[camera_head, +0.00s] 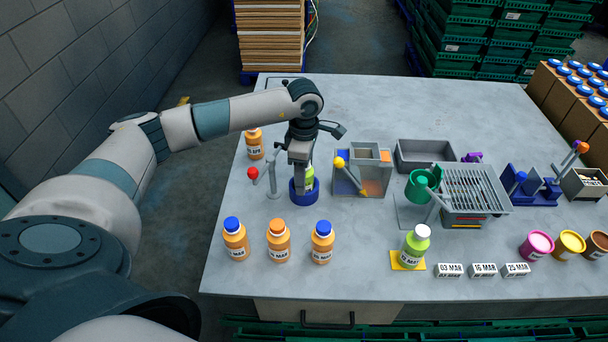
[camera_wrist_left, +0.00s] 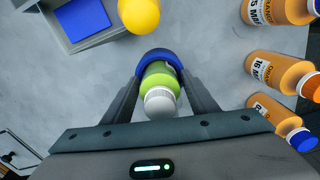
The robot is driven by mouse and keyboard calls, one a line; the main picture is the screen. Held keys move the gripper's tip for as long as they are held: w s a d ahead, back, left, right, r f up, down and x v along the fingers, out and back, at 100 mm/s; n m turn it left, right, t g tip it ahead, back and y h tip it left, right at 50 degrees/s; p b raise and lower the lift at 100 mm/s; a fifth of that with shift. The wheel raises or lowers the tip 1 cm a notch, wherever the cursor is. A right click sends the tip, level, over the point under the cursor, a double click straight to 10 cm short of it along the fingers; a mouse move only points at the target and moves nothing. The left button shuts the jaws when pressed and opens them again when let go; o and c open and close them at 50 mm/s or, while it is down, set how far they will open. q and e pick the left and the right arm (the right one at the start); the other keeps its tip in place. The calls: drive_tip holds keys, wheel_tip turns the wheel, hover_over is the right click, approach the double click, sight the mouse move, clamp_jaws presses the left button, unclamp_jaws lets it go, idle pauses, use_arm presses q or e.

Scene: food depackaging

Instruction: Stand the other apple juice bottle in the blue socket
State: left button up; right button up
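A green apple juice bottle (camera_head: 309,178) with a white cap stands in the blue socket (camera_head: 304,197) near the table's left middle. In the left wrist view the bottle (camera_wrist_left: 158,85) has its base inside the socket's ring (camera_wrist_left: 158,55). My left gripper (camera_head: 299,182) reaches down over it, with a finger on either side of the bottle, seemingly touching it. The gripper hides part of the bottle in the head view. Another green bottle (camera_head: 414,247) stands upright on a yellow mat (camera_head: 396,262) at the front. My right gripper is not in view.
Several orange bottles (camera_head: 278,242) stand in front of the socket, and one (camera_head: 254,144) behind it. A red-knobbed lever (camera_head: 272,180) stands just left of the socket. A grey box with a yellow-knobbed lever (camera_head: 362,172) is close on the right. The table's far part is clear.

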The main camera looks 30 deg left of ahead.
use_arm(q)
drive_tip(key=shift+o, duration=0.2)
drive_tip(key=shift+r, duration=0.25)
drive_tip(key=shift+r, duration=0.25)
wheel_tip(320, 180, up, 10)
drive_tip(key=b, duration=0.5)
drive_tip(key=shift+r, duration=0.7)
